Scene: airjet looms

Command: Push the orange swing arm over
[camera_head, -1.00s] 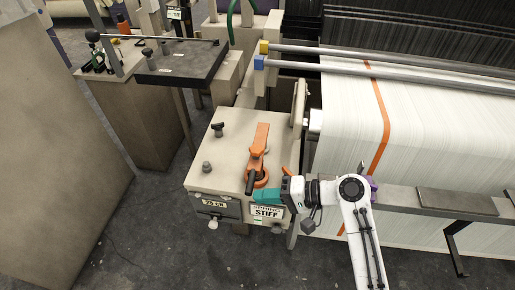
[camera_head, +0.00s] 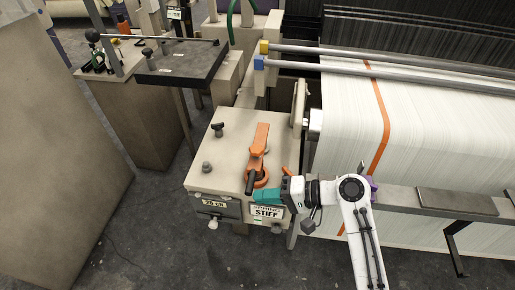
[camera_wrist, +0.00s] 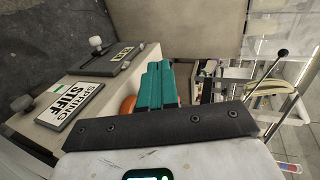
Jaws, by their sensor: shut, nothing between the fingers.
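The orange swing arm (camera_head: 259,146) lies on top of the beige loom box (camera_head: 230,152), its long flat bar pointing away to the back. A round orange hub and a dark handle (camera_head: 251,182) are at its near end. My gripper (camera_head: 257,196) has teal fingers that are shut and empty, right beside the near end of the arm at the box's front edge. In the wrist view the teal fingers (camera_wrist: 157,84) lie together, and a bit of orange (camera_wrist: 128,106) shows beside them, mostly hidden. I cannot tell whether they touch.
A "SPRING STIFF" label (camera_head: 267,212) and a "25 CN" plate (camera_head: 214,204) are on the box front. Dark knobs (camera_head: 217,129) stand on its top. White cloth with an orange stripe (camera_head: 379,110) and a grey rail lie to the right. Open floor is in front.

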